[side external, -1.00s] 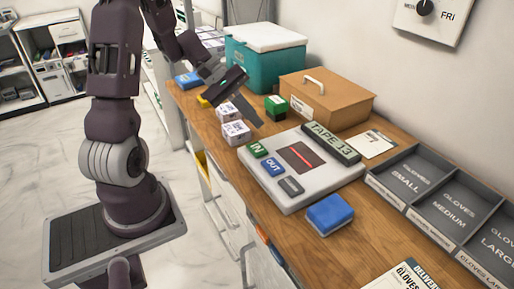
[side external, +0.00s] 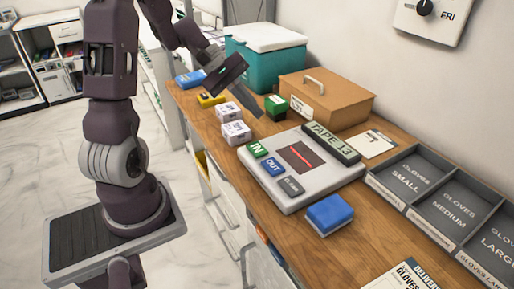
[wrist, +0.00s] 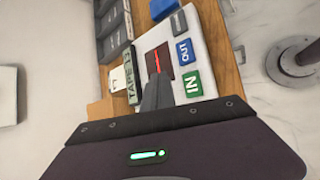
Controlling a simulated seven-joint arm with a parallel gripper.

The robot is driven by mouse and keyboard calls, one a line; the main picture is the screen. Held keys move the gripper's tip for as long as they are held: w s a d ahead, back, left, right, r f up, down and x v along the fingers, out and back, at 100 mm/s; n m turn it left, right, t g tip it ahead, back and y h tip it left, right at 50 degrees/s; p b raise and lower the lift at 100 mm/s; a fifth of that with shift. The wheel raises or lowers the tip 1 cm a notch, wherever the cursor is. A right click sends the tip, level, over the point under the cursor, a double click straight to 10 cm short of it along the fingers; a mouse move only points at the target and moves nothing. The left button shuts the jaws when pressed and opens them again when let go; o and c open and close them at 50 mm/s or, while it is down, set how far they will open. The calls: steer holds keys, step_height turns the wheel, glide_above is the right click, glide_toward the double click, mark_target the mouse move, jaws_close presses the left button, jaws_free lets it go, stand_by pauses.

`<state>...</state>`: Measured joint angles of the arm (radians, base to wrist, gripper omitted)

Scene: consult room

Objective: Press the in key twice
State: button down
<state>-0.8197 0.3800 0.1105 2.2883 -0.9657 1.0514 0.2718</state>
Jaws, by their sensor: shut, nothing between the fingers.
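The grey-white console (side external: 318,190) lies on the wooden counter. Its green IN key (side external: 257,149) is at the near-left corner, with the blue OUT key (side external: 273,167) and a grey key (side external: 291,186) in a row beside it. The display (side external: 331,141) reads TAPE 13. A dark window (side external: 301,157) shows a red line. My gripper (side external: 257,114) is shut and empty, raised behind and apart from the IN key. In the wrist view, the fingertips (wrist: 157,80) appear left of the IN key (wrist: 193,84), over the window's near edge.
White boxes (side external: 235,132), a green box (side external: 277,105) and a yellow item (side external: 211,99) stand near my gripper. Behind are a teal cooler (side external: 265,62) and a brown handled box (side external: 330,100). A blue block (side external: 330,214) and glove trays (side external: 405,180) are to the right.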

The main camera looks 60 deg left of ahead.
mark_target(253, 147)
steer(key=shift+f, duration=4)
steer(key=shift+f, duration=0.4)
steer(key=shift+f, duration=0.55)
steer(key=shift+r, duration=0.95)
steer(key=shift+r, duration=0.1)
steer(key=shift+r, duration=2.45)
